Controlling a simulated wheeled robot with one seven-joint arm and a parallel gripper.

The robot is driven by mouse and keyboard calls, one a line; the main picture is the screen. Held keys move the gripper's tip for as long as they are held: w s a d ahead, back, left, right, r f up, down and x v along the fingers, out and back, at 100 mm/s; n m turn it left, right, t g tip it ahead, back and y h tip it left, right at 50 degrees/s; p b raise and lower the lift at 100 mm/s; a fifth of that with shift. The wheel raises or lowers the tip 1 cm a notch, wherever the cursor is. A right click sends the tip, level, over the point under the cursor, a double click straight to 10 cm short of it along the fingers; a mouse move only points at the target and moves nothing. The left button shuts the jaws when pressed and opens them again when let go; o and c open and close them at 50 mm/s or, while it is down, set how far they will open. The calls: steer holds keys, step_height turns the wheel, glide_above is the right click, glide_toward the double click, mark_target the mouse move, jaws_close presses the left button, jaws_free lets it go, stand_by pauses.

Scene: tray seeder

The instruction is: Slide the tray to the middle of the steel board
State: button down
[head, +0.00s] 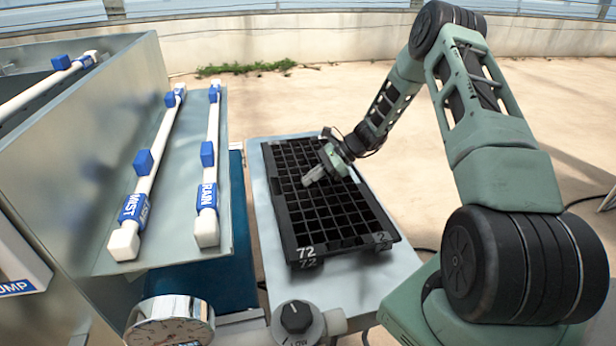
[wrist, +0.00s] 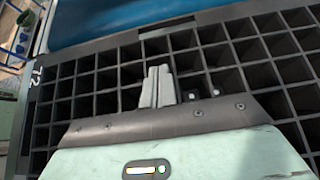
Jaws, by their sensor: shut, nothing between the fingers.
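The black cell tray (head: 290,228) lies on the steel board (head: 400,258), its long side running from back to front. Labels reading 72 show on its near end. My gripper (head: 308,181) is over the left-middle cells of the tray. In the wrist view my gripper (wrist: 158,72) has its two grey fingers together with nothing between them, above the tray (wrist: 120,72). I cannot tell whether the fingertips touch the cells.
A blue surface (head: 215,285) lies left of the board, under a metal panel with white pipes labelled MIST (head: 135,208) and RAIN (head: 207,197). A gauge (head: 170,325) and a black knob (head: 296,316) stand at the front. Open floor lies behind.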

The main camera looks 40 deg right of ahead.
mark_target(350, 179)
steer(key=shift+r, duration=0.25)
steer(key=s+d+b, duration=0.1)
steer(key=d, duration=0.2)
steer(key=s+d+b, duration=0.1)
steer(key=s+d, duration=0.1)
steer(key=d, duration=0.2)
steer(key=s+d+b, duration=0.1)
steer(key=d, duration=0.3)
steer(key=shift+s+r, duration=0.15)
steer(key=shift+s, duration=0.15)
